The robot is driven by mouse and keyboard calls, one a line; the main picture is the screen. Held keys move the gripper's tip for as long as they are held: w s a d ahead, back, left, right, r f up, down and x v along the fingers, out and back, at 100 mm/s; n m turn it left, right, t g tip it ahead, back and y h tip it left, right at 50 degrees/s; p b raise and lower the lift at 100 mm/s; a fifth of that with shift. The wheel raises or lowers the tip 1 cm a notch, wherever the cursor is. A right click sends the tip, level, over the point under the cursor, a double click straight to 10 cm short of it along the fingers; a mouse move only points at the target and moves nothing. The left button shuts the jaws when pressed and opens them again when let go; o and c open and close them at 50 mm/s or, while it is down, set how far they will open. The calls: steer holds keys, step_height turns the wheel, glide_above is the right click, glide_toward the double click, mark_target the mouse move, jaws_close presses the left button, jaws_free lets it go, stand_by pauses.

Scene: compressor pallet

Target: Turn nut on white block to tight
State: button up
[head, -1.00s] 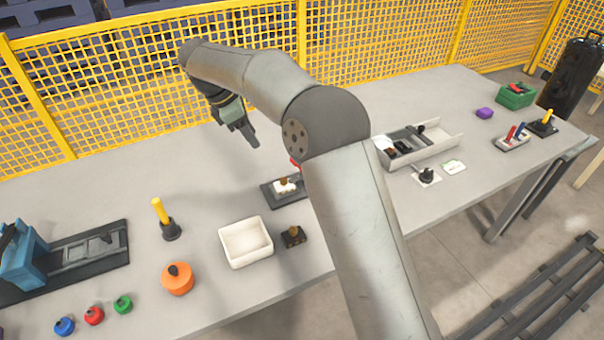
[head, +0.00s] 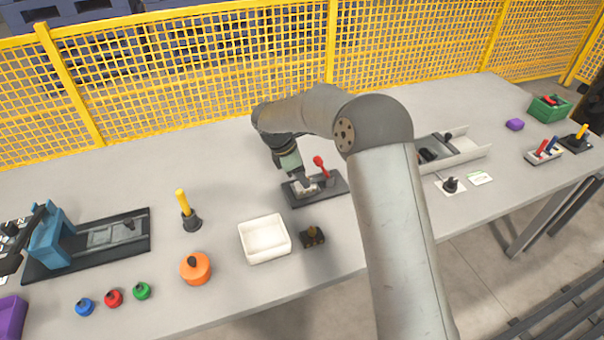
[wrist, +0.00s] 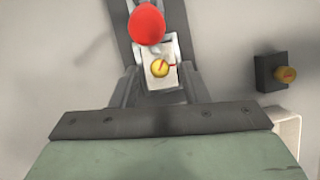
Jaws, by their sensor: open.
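The white block (wrist: 169,77) sits on a dark base plate (head: 333,186) in the middle of the table. On top of it is a brass nut (wrist: 160,68) with a red mark on it; another red mark lies on the block beside the nut. My gripper (head: 305,190) is over the block, pointing down. In the wrist view its open fingers (wrist: 158,88) are at either side of the block's lower part, and the nut shows just ahead between them. I cannot tell whether the fingers touch anything. In the head view the gripper hides most of the block and the nut.
A red-knobbed lever (head: 319,161) stands on the same plate, close behind the block. A dark block with a brass knob (head: 312,235) and a white bin (head: 265,240) stand in front. A yellow-handled stand (head: 188,210) is to the left. The table behind the plate is clear.

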steer(key=shift+d+f, duration=0.1)
steer(key=shift+f, duration=0.1)
jaws_close()
steer(key=shift+m, duration=0.3)
steer(key=m, duration=0.1)
steer(key=m+g+p, duration=0.1)
steer(key=m, duration=0.1)
steer(key=m+g+p, duration=0.1)
steer(key=shift+w+r+m, duration=0.1)
steer(key=shift+w+m, duration=0.15)
steer(key=shift+m, duration=0.05)
steer(key=m, duration=0.2)
steer(key=m+g+y, duration=0.1)
steer(key=m, duration=0.1)
steer(key=m+g+p, duration=0.1)
steer(key=m, duration=0.1)
steer(key=shift+w+d, duration=0.1)
steer(key=shift+w, duration=0.15)
steer(key=shift+m, duration=0.3)
